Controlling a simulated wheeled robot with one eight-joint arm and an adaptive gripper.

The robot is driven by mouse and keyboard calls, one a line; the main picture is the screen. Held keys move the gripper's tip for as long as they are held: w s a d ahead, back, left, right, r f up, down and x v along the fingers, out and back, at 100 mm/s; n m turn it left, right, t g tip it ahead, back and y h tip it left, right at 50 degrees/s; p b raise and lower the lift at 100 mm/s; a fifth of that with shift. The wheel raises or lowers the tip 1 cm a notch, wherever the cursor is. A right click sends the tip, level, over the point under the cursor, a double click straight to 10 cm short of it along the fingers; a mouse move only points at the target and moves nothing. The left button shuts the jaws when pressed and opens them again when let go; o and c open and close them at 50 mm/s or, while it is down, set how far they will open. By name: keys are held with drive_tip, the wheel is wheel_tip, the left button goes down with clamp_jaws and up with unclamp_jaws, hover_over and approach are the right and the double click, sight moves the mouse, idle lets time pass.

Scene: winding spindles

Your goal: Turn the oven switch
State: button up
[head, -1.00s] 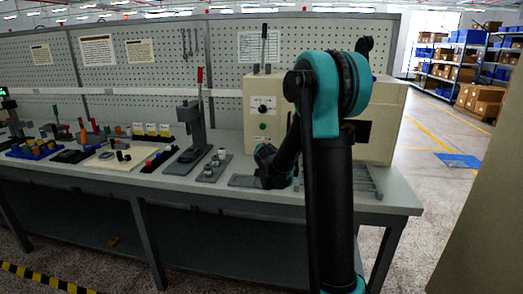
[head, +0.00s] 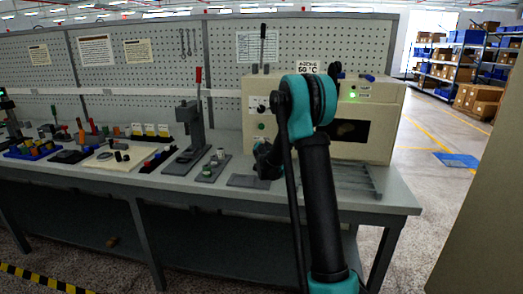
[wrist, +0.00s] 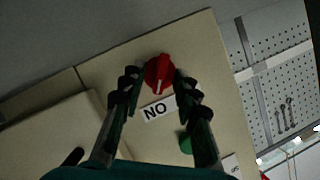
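The oven (head: 380,130) is a beige box at the back right of the bench in the head view, with a black window. In the wrist view its red switch (wrist: 158,70) is a round knob with a white mark, above a label that reads upside down. My gripper (wrist: 158,78) has one finger on each side of the switch, spread apart, with the tips close to its rim. I cannot tell if they touch it. In the head view my gripper (head: 264,152) is at the panel's lower left, and the switch is hidden there.
A green button (wrist: 185,142) is beside the switch. A display reading 50 °C (head: 307,68) stands on the oven, and a green lamp (head: 352,95) glows on its front. A hand press (head: 192,125) and small fixtures (head: 213,165) stand left on the bench (head: 225,195).

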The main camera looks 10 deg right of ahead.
clamp_jaws()
idle(0.4)
drive_tip(key=n+h, duration=0.1)
drive_tip(key=n, duration=0.1)
drive_tip(key=n+g+h, duration=0.1)
drive_tip(key=n, duration=0.1)
drive_tip(key=shift+w+a+r+n+g+h, duration=0.1)
drive_tip(key=shift+a+n+g+h, duration=0.2)
drive_tip(key=shift+a+h, duration=0.1)
drive_tip(key=n+h, duration=0.2)
drive_tip(key=shift+a+n, duration=0.15)
drive_tip(key=shift+n, duration=0.25)
drive_tip(key=shift+w+a+n+h, duration=0.1)
drive_tip(key=shift+n+h, duration=0.6)
drive_tip(key=shift+n, duration=0.3)
drive_tip(key=shift+g, duration=0.3)
unclamp_jaws()
